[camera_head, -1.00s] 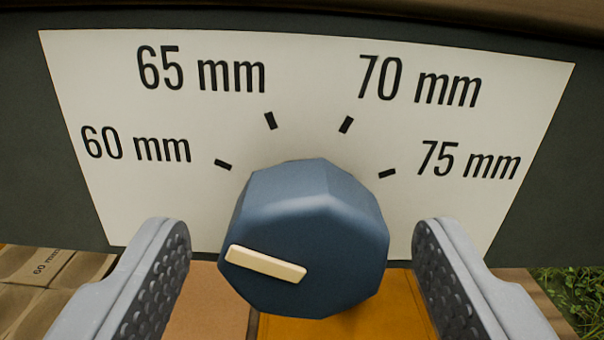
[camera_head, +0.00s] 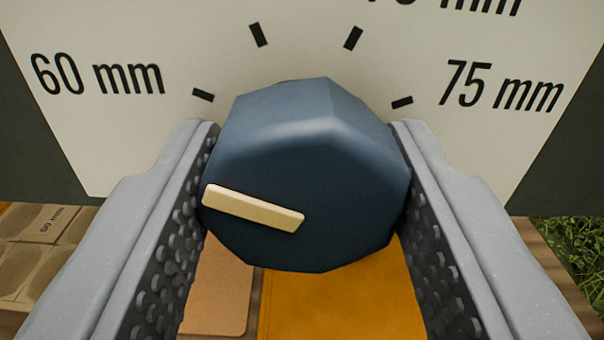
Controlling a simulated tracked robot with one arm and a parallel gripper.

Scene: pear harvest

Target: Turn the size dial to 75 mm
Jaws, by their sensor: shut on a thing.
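The size dial (camera_head: 310,150) is a dark blue faceted knob in the middle of the view. Its cream pointer bar (camera_head: 252,208) runs from the knob's centre to the left and slightly up, toward the 60 mm tick (camera_head: 203,95). The 75 mm tick (camera_head: 402,102) and its label (camera_head: 501,87) are at the upper right of the knob. My gripper (camera_head: 305,190) has one finger on each side of the knob and is shut on it. The knob hides part of the plate behind it.
The white scale plate (camera_head: 110,140) sits on a dark panel (camera_head: 570,165). Below are an orange surface (camera_head: 340,300), a tan one (camera_head: 218,290) and, at the left, boxes (camera_head: 35,235), one marked 60 mm. Grass (camera_head: 570,255) shows at the right.

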